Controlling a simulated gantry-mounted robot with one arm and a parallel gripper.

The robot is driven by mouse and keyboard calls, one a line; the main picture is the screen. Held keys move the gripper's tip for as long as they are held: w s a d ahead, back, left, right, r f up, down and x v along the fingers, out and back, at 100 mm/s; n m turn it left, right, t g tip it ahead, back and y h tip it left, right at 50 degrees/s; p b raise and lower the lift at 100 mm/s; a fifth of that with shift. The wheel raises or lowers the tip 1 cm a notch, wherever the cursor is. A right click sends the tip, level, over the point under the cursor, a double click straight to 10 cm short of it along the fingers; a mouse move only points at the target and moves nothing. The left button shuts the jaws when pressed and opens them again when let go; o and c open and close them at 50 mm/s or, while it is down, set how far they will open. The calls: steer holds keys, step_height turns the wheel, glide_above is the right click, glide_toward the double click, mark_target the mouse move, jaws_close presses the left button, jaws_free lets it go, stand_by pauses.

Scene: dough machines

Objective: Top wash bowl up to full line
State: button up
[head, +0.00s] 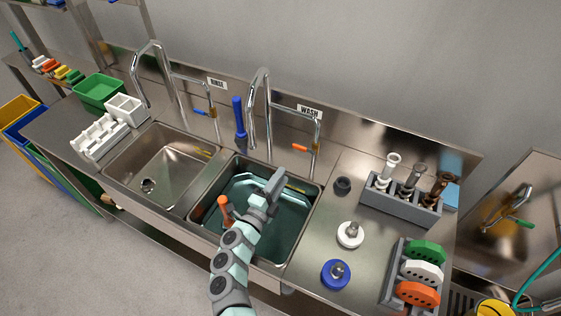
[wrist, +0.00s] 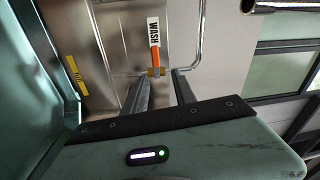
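The wash bowl (head: 198,214) is the right-hand sink and holds blue-green water. A yellow mark (head: 297,188) is on its back wall; the wrist view shows a yellow label (wrist: 76,74) there, with its lettering hard to read. The wash tap (head: 265,115) stands behind the bowl under the WASH sign (head: 309,112). Its orange lever (head: 300,148) is at the right of the tap. My gripper (head: 275,181) is over the back of the bowl, short of the lever. In the wrist view, its fingers (wrist: 160,85) are apart and empty, with the orange lever (wrist: 155,58) beyond the gap.
The rinse sink (head: 150,188), left, looks empty. An orange handle (head: 225,207) stands at the bowl's left side. A blue brush (head: 239,118) stands between the taps.

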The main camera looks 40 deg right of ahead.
mark_target(304, 149)
steer(key=shift+m+t+y, duration=0.3)
steer(key=shift+m+y, duration=0.2)
steer(key=shift+y, duration=0.3)
steer(key=shift+w+a+b+x, duration=0.3)
steer(key=shift+b+x, duration=0.55)
steer(key=shift+x, duration=1.15)
steer(key=shift+w+a+b+x, duration=0.1)
steer(key=shift+w+b+x, duration=0.55)
steer(key=shift+x, duration=1.4)
steer(key=shift+w+a+b+x, duration=0.15)
steer(key=shift+b+x, duration=0.95)
steer(key=shift+x, duration=0.9)
steer(key=shift+r, duration=0.2)
steer(key=shift+d, duration=0.25)
jaws_close()
